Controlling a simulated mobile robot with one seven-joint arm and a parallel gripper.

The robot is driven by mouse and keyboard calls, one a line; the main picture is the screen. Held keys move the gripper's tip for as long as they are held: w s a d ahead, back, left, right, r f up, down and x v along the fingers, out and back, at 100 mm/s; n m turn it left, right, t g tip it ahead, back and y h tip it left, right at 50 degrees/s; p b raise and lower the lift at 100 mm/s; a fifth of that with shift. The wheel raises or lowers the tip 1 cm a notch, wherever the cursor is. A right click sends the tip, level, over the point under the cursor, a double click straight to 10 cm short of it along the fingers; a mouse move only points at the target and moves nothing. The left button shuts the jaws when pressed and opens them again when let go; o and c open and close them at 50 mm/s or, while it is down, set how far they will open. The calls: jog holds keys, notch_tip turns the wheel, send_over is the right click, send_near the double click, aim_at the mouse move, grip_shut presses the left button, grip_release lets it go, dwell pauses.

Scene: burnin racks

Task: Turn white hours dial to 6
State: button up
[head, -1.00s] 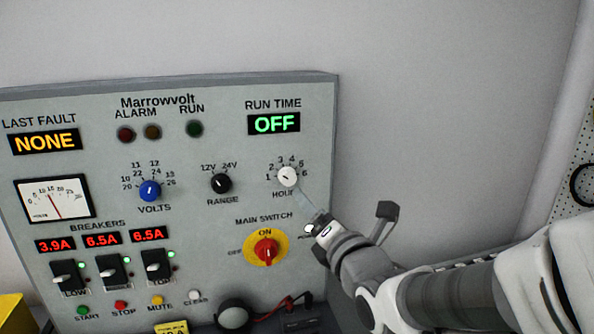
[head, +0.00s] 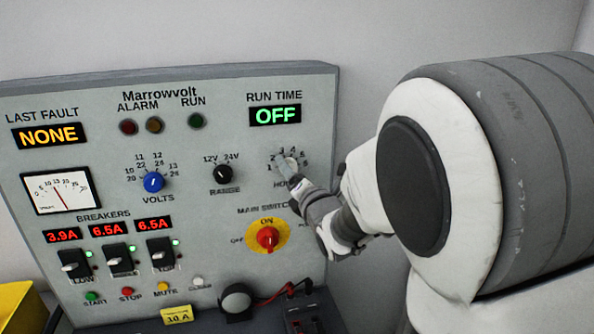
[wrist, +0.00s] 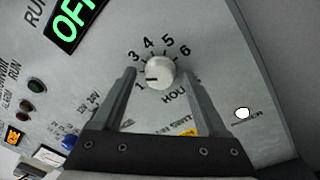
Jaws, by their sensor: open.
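The white hours dial (wrist: 159,72) is a round knob on the grey panel, centred between my fingers in the wrist view. Its dark mark points left, toward the low end of the scale near 1. The numbers 3 to 6 arc over its top and right side. My gripper (wrist: 162,74) is open, with one finger on each side of the dial; I cannot tell whether either touches it. The run time display (head: 275,116) reads OFF.
Left of the hours dial are the black range knob (head: 222,174) and the blue volts knob (head: 153,182). The red main switch (head: 267,238) sits below on a yellow plate. Breakers and buttons line the panel's lower left. Bare wall lies to the right.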

jog(key=shift+w, duration=0.2)
grip_shut()
dwell(0.4)
